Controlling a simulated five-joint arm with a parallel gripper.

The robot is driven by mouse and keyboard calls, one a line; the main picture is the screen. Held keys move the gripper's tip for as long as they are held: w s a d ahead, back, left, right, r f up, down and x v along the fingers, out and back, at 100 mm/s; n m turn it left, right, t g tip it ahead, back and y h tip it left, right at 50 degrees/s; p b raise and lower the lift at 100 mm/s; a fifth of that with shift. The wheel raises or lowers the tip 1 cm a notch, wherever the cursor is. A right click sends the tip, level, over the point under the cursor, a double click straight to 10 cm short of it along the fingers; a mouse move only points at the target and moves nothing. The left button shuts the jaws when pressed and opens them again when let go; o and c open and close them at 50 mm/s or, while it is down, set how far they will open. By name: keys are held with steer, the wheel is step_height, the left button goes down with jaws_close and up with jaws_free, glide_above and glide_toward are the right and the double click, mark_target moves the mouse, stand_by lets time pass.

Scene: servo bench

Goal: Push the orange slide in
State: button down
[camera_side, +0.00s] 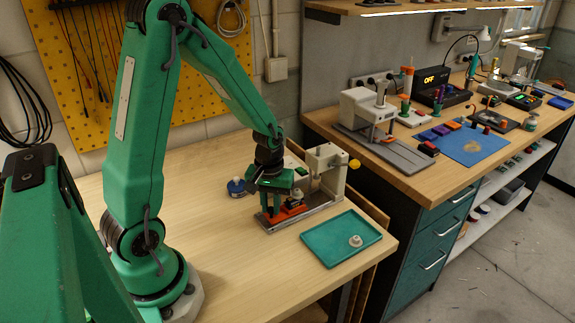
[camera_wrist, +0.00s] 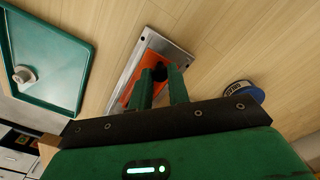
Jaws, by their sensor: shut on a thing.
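The orange slide (camera_side: 289,213) lies on the metal base of a small press fixture (camera_side: 328,170) with a pale upright and a yellow knob. In the wrist view the orange slide (camera_wrist: 128,94) shows to the left of my fingers on the grey metal base (camera_wrist: 150,42). My gripper (camera_side: 277,205) is low over the slide, in front of the upright. In the wrist view my gripper (camera_wrist: 162,78) is shut on a dark part at the slide, seemingly its handle. The fingers hide part of the slide, so how far in it sits cannot be told.
A teal tray (camera_side: 318,252) with a small grey part (camera_side: 355,241) lies in front of the fixture. The front left of the wooden table is clear. A second bench (camera_side: 410,155) with tools stands at right.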

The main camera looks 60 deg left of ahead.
mark_target(293, 196)
steer(key=shift+w, duration=3.5)
steer(key=c, duration=1.3)
jaws_free()
steer(key=shift+s, duration=0.1)
steer(key=shift+r, duration=0.1)
steer(key=shift+r, duration=3.8)
steer(key=shift+r, duration=0.1)
